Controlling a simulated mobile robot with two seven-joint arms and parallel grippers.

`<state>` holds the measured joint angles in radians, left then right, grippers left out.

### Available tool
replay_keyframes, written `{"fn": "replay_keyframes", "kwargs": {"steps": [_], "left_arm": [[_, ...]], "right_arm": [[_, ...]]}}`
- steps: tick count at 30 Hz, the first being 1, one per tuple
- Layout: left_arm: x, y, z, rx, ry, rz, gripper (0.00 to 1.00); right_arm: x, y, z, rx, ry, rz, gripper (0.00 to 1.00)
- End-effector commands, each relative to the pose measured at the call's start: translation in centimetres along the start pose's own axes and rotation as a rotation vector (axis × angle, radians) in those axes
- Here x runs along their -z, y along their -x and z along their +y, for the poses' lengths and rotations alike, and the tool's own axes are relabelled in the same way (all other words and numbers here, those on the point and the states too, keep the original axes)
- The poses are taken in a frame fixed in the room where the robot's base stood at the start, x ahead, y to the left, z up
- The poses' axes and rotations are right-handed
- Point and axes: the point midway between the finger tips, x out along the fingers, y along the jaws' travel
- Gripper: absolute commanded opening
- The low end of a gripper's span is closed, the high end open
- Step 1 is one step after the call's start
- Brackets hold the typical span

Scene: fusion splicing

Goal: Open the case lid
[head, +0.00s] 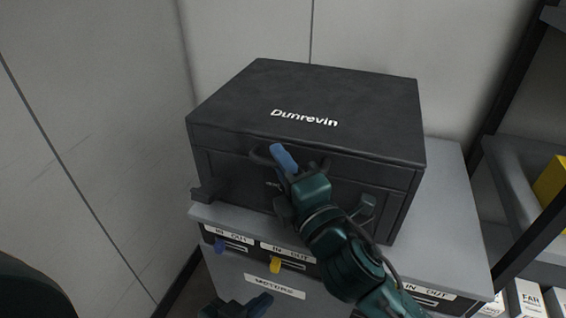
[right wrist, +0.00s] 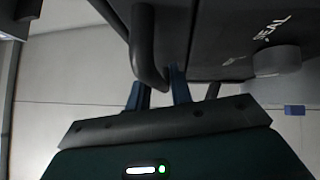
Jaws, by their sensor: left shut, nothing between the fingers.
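The black case (head: 230,168) stands on a grey cabinet, its lid (head: 370,100), marked "Dunrevin", lying closed. A dark handle (head: 261,155) is on the front; its curved bar (right wrist: 144,40) shows close up in the right wrist view. My right gripper (head: 284,158) is at the handle. Its blue fingers (right wrist: 161,88) stand apart in the right wrist view, with the bar at their tips; whether they clamp it is unclear. Dark latch-like parts sit at the front left (head: 205,192) and right (head: 366,205). My left gripper (head: 240,306) is shut and empty, low before the cabinet.
Walls stand close behind and left of the case. A shelf rack (head: 515,180) with a yellow item (head: 551,185) and white boxes (head: 525,297) is at the right.

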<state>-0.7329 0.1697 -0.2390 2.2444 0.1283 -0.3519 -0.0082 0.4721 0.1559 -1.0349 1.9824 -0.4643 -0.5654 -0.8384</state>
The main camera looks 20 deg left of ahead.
Motion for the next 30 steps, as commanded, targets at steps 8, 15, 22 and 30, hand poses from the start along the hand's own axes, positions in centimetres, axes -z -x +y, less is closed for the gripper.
{"fn": "replay_keyframes", "kwargs": {"steps": [8, 15, 22, 30], "left_arm": [[0.1, 0.0, 0.0, 0.001, 0.0, 0.002, 0.0], [0.3, 0.0, 0.0, 0.001, 0.0, 0.007, 0.0], [0.4, 0.0, 0.0, 0.001, 0.0, 0.01, 0.0], [1.2, 0.3, 0.2, -0.003, 0.009, -0.011, 0.0]], "right_arm": [[0.0, 0.0, 0.0, 0.0, 0.0, 0.0, 0.07], [0.0, 0.1, 0.0, 0.0, 0.0, 0.0, 0.0], [0.0, 0.1, 0.0, 0.0, 0.0, 0.0, 0.0], [-0.8, -1.0, 1.4, 0.017, -0.017, -0.001, 0.0]]}}
